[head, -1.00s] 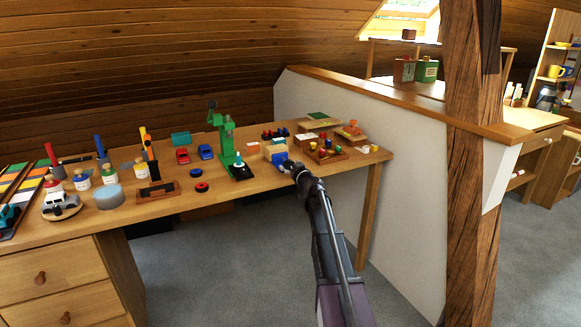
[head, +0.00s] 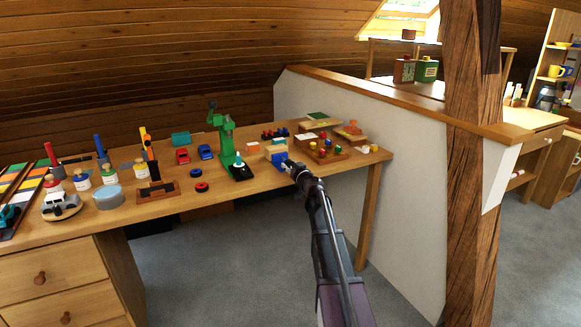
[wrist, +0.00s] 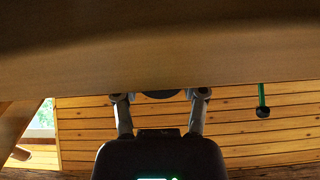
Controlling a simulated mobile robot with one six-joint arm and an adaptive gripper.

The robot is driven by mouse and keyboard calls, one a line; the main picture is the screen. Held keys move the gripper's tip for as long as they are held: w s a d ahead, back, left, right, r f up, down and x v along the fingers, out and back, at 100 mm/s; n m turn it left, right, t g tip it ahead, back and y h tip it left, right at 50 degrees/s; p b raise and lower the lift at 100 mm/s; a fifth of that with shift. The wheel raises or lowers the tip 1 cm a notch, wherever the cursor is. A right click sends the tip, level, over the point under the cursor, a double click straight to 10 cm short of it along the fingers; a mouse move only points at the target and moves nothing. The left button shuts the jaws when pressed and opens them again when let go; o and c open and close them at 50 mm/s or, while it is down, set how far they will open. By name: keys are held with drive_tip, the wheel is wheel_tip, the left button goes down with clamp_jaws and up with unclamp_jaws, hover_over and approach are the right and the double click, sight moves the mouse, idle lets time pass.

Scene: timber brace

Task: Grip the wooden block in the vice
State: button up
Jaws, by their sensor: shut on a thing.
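The blue vice (head: 279,158) stands near the front edge of the workbench, right of the green drill press. The pale wooden block (head: 275,149) shows at the top of the vice; I cannot tell whether the vice jaws touch it. My gripper (head: 288,165) is at the near side of the vice and partly hides it. In the wrist view, my gripper's fingers (wrist: 160,97) stand either side of a dark rounded part, which looks like the vice handle (wrist: 160,93). The gripper is shut on it. The block is not clear in the wrist view.
The green drill press (head: 226,150) stands close to the left of the vice. A wooden tray (head: 338,157) with coloured pieces lies to the right. Red and black rings (head: 201,187) lie further left. The bench front between the rings and vice is mostly clear.

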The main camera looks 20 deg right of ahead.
idle(0.3)
drive_tip(key=o, duration=1.1)
drive_tip(key=shift+o, duration=0.2)
drive_tip(key=shift+s, duration=0.15)
drive_tip(key=s, duration=1.1)
drive_tip(key=shift+s+d, duration=0.25)
drive_tip(key=shift+s, duration=0.1)
drive_tip(key=shift+a, duration=0.1)
